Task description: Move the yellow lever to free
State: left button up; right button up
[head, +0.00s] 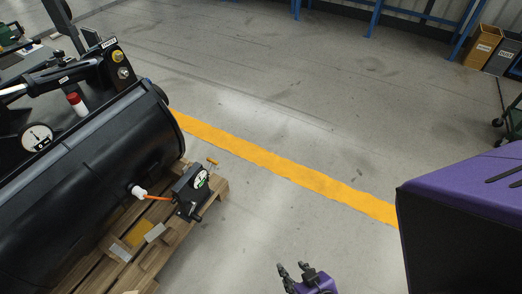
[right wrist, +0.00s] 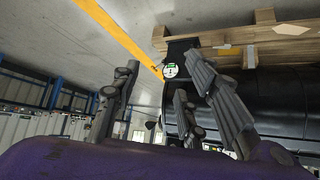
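A small yellow-orange lever (head: 212,161) stands up from the back of a dark coupler box (head: 186,187) with a round dial. The box sits by the right end of a big black cylinder. The lever also shows small in the right wrist view (right wrist: 154,68), beside the dial (right wrist: 170,71). Its exact setting is too small to read. My right gripper (head: 294,267) is at the bottom of the head view, right of and nearer than the box, clear of it. In the right wrist view its fingers (right wrist: 163,62) are spread and empty. My left gripper is not in view.
The black cylinder (head: 80,190) lies on a wooden pallet (head: 170,246). An orange rod (head: 157,198) with a white fitting joins cylinder and box. A pressure gauge (head: 37,137) is at left. Open floor with a yellow stripe (head: 290,170) lies right of the pallet.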

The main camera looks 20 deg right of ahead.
aim_at(212, 161)
jog(key=z, duration=0.3)
jog(key=i+l+z, duration=0.1)
jog(key=i+z, duration=0.15)
jog(key=i, duration=1.15)
